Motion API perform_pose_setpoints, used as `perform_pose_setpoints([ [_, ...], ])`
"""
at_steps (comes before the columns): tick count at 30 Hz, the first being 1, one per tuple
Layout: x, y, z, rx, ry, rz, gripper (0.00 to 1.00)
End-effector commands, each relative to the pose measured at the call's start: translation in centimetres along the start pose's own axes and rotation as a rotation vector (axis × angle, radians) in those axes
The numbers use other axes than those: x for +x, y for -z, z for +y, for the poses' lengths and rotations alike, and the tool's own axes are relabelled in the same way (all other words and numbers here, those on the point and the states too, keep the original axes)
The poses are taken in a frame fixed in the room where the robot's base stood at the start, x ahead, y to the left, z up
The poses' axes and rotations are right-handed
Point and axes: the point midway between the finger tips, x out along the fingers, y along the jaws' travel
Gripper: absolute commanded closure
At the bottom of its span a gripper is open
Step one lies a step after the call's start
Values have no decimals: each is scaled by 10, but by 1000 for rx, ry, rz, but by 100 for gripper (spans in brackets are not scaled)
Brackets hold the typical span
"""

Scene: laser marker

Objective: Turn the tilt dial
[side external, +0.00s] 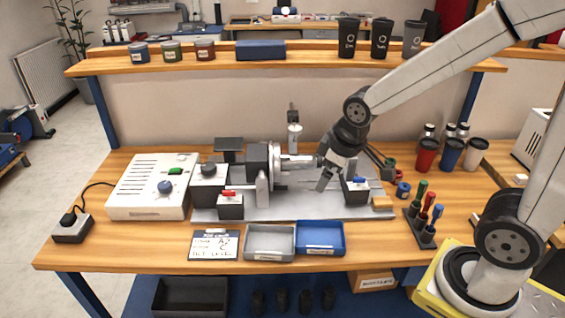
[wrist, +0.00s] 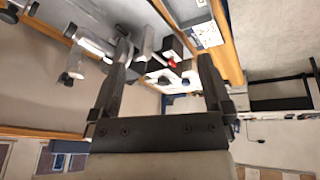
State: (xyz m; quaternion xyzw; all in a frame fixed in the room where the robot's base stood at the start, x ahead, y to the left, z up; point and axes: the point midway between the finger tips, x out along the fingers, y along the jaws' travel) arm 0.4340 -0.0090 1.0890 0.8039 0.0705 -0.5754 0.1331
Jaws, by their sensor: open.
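A white control box (side external: 140,190) stands at the left of the bench, with a round blue knob (side external: 165,187) and a green button (side external: 175,171). A dark block with a round knob (side external: 209,170) stands just right of it. I cannot tell which of these is the tilt dial. My gripper (side external: 337,180) is open and empty at the right end of the laser fixture, well away from both knobs. In the wrist view, the space between its two dark fingers (wrist: 165,53) is empty, and a red lever (wrist: 172,63) shows in the distance beyond.
The marking fixture (side external: 264,163) on its grey base plate lies between my gripper and the control box. A grey tray (side external: 270,243), a blue tray (side external: 320,238) and a written card (side external: 214,245) lie in front. Pens (side external: 426,213) and cups (side external: 452,154) stand right.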

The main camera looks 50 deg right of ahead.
Motion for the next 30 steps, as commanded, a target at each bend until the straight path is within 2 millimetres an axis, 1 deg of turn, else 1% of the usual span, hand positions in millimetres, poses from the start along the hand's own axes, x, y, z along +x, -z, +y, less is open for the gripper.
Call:
perform_pose_setpoints([
  [5, 7, 26, 13, -196, -43, 55, 0],
  [8, 12, 46, 22, -359, -83, 97, 0],
  [18, 32, 123, 52, -994, -271, 226, 0],
  [24, 45, 165, 62, -1366, -408, 279, 0],
  [30, 58, 203, 68, -1733, -566, 313, 0],
])
